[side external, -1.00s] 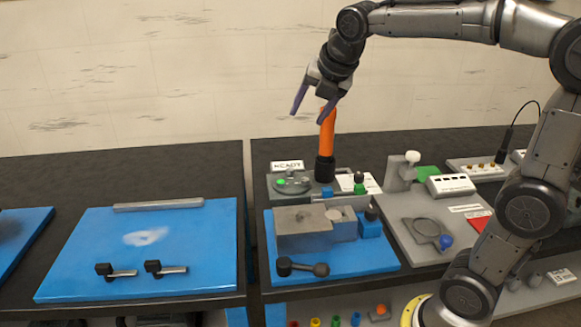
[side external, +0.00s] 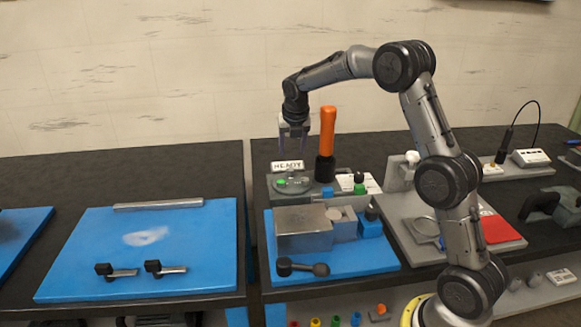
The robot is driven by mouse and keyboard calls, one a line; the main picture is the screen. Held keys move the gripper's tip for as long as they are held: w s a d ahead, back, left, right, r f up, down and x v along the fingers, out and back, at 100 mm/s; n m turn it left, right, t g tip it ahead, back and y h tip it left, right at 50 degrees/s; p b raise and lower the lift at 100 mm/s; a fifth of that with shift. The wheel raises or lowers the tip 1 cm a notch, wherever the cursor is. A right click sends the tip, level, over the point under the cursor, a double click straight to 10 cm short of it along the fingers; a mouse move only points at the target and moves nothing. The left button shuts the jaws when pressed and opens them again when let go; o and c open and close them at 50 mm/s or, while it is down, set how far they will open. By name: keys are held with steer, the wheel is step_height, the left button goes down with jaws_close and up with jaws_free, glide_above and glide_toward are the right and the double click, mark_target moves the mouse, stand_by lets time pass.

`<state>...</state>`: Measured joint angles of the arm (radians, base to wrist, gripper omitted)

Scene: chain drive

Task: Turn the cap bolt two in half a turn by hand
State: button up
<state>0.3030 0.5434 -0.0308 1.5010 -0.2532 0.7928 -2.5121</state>
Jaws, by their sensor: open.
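My gripper (side external: 293,147) hangs above the fixture with the READY sign (side external: 289,166), fingers pointing down and apart, with nothing seen between them. Two bolt-like parts with black heads and grey shanks lie on the blue mat at the left: one on the left (side external: 118,272) and one on the right (side external: 166,269). Which thing is cap bolt two, I cannot tell. The fixture has a grey round part with a green spot (side external: 291,184) on top, below my gripper. Small details there are too small to make out.
An orange-handled tool (side external: 327,135) stands upright just right of my gripper. A grey block (side external: 303,222) and a black double-ended tool (side external: 302,267) are on the middle blue mat (side external: 345,263). A grey bar (side external: 158,205) lies along the back of the left mat.

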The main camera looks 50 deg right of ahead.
mark_target(290, 170)
steer(key=x, duration=0.9)
steer(key=shift+f, duration=0.1)
jaws_close()
